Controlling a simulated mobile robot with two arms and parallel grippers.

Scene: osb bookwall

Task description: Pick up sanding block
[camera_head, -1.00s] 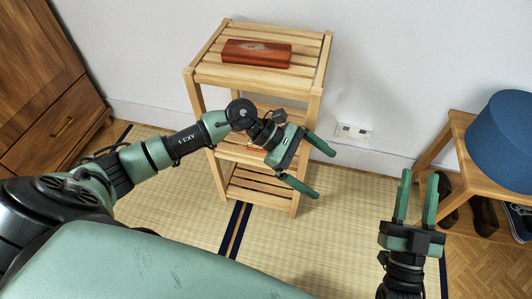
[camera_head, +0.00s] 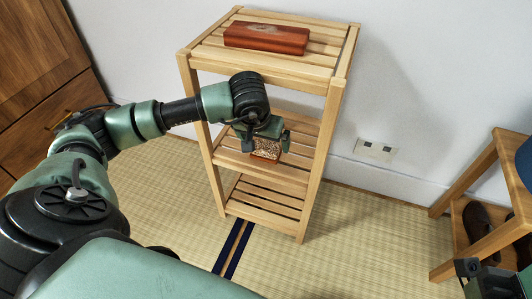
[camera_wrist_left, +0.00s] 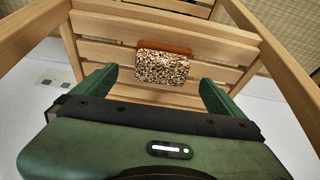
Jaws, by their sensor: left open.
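The sanding block (camera_head: 266,150) has a speckled brown and white face and a red-brown edge. It lies on the middle shelf of the wooden rack (camera_head: 330,120). In the left wrist view the sanding block (camera_wrist_left: 163,65) sits ahead of the fingertips, roughly centred between them. My left gripper (camera_head: 262,138) is open and empty at the middle shelf, with its fingers (camera_wrist_left: 160,85) on either side of the view. In the head view the wrist partly hides the block. My right gripper shows only as a dark piece (camera_head: 485,275) at the lower right; its fingertips are not clearly visible.
A red-brown box (camera_head: 266,38) lies on the rack's top shelf, above my left arm. The rack's posts and slats surround the middle shelf. A wooden stool (camera_head: 480,185) with shoes (camera_head: 480,222) stands at the right. A wooden cabinet (camera_head: 40,70) is at the left.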

